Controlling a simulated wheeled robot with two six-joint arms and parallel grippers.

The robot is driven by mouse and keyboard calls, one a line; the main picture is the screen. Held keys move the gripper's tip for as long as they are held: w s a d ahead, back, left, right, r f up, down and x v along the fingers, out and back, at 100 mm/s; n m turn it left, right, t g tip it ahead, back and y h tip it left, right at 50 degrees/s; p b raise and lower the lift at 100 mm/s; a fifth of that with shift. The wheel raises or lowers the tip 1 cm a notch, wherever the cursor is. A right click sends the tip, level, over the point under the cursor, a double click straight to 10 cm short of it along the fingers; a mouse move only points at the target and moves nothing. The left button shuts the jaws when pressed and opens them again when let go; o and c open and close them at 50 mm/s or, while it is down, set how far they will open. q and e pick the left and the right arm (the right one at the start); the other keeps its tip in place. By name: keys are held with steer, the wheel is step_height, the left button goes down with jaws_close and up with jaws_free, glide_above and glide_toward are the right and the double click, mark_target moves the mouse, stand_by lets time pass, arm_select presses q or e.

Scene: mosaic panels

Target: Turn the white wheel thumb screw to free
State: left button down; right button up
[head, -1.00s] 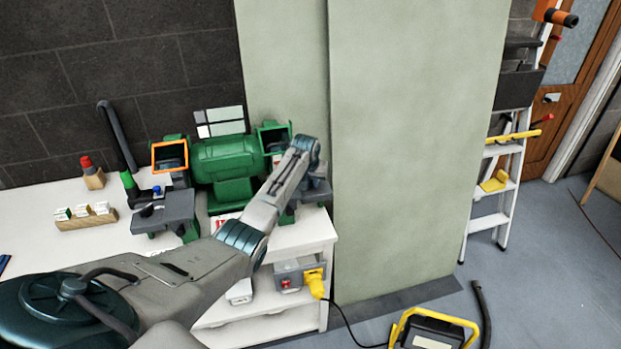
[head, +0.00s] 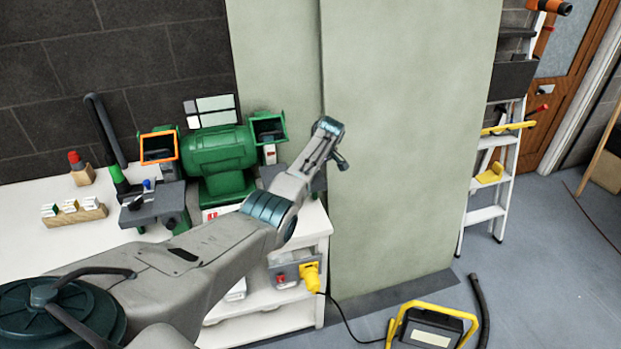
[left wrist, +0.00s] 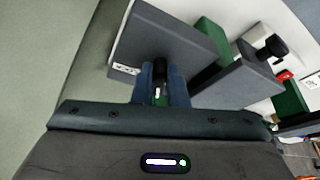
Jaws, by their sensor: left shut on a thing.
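The green bench grinder (head: 222,160) stands on the white bench, with an orange-edged guard (head: 158,147) at its left end and a green guard (head: 268,128) at its right end. My left gripper (left wrist: 163,85) reaches the right end, beside a grey tool rest (left wrist: 165,35) with a small label. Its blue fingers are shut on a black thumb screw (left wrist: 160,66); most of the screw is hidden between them. In the head view my left arm covers part of the right rest, and the fingers cannot be made out. My right gripper is out of view.
A second black knob (left wrist: 275,46) shows farther right in the left wrist view. A pale green panel (head: 410,140) stands close to the right of the grinder. A wooden block with small boxes (head: 75,212) sits at the bench's left. A yellow work light (head: 432,325) is on the floor.

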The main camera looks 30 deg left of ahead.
arm_select(q)
steer(key=n+b, duration=0.1)
steer(key=b, duration=0.1)
steer(key=n+g+b, duration=0.1)
steer(key=n+b, duration=0.1)
steer(key=b, duration=0.1)
steer(key=shift+w+f, duration=0.2)
steer(key=shift+w, duration=0.2)
steer(key=shift+r+n+g+b, duration=0.25)
steer(key=shift+n+b, duration=0.45)
steer(key=shift+b, duration=0.35)
steer(key=c, duration=1.4)
jaws_free()
steer(key=shift+c, duration=0.2)
steer(key=b+v, duration=0.2)
steer(key=v, duration=0.8)
steer(key=shift+d+r, duration=0.3)
steer(key=shift+w, duration=0.1)
